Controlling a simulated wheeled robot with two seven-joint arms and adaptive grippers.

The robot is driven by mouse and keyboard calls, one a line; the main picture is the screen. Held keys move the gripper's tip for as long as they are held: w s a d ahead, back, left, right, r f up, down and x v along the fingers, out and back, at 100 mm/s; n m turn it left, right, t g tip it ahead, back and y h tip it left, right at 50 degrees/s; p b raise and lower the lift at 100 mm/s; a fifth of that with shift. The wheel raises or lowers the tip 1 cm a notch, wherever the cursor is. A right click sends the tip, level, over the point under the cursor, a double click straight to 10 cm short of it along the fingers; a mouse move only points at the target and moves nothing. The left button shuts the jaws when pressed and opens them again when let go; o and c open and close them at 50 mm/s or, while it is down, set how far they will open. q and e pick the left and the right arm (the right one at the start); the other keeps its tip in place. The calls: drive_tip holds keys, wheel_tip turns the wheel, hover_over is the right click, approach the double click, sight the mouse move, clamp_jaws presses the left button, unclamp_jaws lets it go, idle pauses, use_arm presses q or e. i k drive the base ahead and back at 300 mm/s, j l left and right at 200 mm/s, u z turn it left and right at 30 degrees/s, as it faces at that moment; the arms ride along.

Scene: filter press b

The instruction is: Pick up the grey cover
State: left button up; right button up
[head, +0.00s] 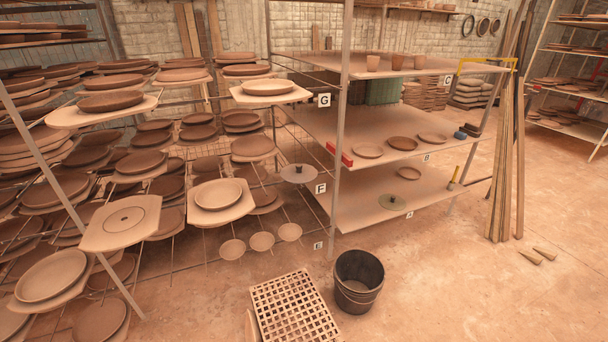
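A round, flat grey cover (299,174) with a small dark knob in its middle is in the middle of the head view. It lies level at the right end of the left rack, just left of the F label. A similar disc of olive-grey colour (392,202) with a small knob lies on the lowest shelf of the right rack, near the A label. Neither of my grippers shows in the head view.
A metal post (341,130) stands just right of the cover. A black bucket (358,281) and a slatted crate (294,308) stand on the floor in front. Long poles (507,150) lean at the right. The floor at the lower right is mostly clear.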

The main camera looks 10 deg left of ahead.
sight(294, 173)
drive_tip(key=i+l, duration=0.1)
drive_tip(key=l, duration=0.25)
drive_tip(key=i+l+u, duration=0.1)
drive_tip(key=l, duration=0.2)
drive_tip(key=l+u, duration=0.1)
drive_tip(key=l, duration=0.25)
drive_tip(key=i+l, duration=0.15)
drive_tip(key=l, duration=0.25)
drive_tip(key=i+l+u, duration=0.15)
drive_tip(key=l, duration=0.2)
drive_tip(key=i+l, duration=0.1)
drive_tip(key=l, duration=0.3)
drive_tip(key=i+l+u, duration=0.1)
drive_tip(key=l, duration=0.3)
drive_tip(key=i+l+u, duration=0.1)
drive_tip(key=l, duration=0.35)
drive_tip(key=i+l, duration=0.2)
drive_tip(key=i+l+u, duration=0.15)
drive_tip(key=l, duration=0.25)
drive_tip(key=i+l, duration=0.15)
drive_tip(key=l, duration=0.15)
drive_tip(key=i+l+u, duration=0.15)
drive_tip(key=l, duration=0.2)
